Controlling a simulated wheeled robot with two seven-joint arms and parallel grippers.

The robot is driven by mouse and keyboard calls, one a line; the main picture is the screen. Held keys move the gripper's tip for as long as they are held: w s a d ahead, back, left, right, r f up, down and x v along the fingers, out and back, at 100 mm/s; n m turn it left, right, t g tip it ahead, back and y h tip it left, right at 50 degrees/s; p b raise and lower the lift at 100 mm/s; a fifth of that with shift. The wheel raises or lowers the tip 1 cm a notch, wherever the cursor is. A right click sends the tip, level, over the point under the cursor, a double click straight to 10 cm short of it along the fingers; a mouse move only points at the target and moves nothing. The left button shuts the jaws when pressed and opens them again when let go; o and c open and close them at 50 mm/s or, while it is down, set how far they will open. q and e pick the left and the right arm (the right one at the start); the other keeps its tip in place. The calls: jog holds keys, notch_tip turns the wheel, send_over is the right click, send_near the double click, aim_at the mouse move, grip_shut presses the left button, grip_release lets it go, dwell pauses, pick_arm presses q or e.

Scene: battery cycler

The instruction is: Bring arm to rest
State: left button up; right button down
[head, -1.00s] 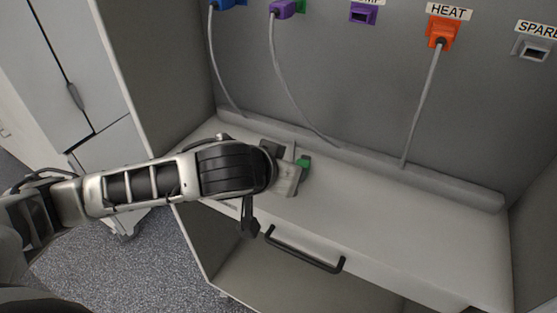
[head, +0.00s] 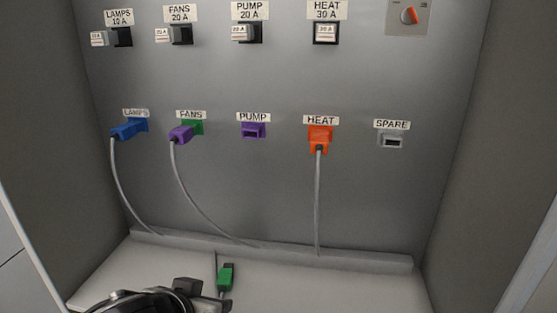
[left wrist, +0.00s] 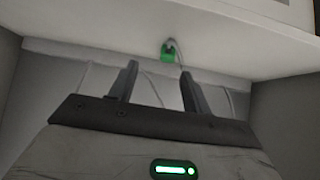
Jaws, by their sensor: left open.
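My left gripper (head: 205,298) is at the bottom edge of the head view, low over the white shelf (head: 330,290), with most of the arm cut off. A green plug (head: 226,276) with a grey cable lies on the shelf by the fingertips. In the left wrist view my left gripper (left wrist: 159,70) has its two dark fingers apart with nothing held between them. The green plug (left wrist: 168,52) shows beyond the fingertips there; it looks apart from both fingers. My right gripper is in neither view.
On the back panel, a blue plug (head: 126,132) sits at LAMPS, a purple plug (head: 181,134) at the green FANS socket, an orange plug (head: 319,141) at HEAT. The PUMP socket (head: 253,131) and SPARE socket (head: 392,141) are empty. Cables hang to a ledge (head: 300,255).

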pick_arm(q)
jog(key=s+a+f+g+y, duration=0.1)
jog(key=s+a+f+g, duration=0.2)
jog(key=s+f, duration=0.5)
jog(key=s+a+f+g, duration=0.25)
jog(key=s+f, duration=0.25)
jog(key=s, duration=0.4)
jog(key=w+d+f+t+h, duration=0.2)
jog(key=w+d+f+t, duration=0.2)
jog(key=f, duration=0.4)
jog(key=shift+w+d+f+m+t, duration=0.2)
jog(key=shift+w+m+t, duration=0.3)
jog(key=shift+t, duration=0.75)
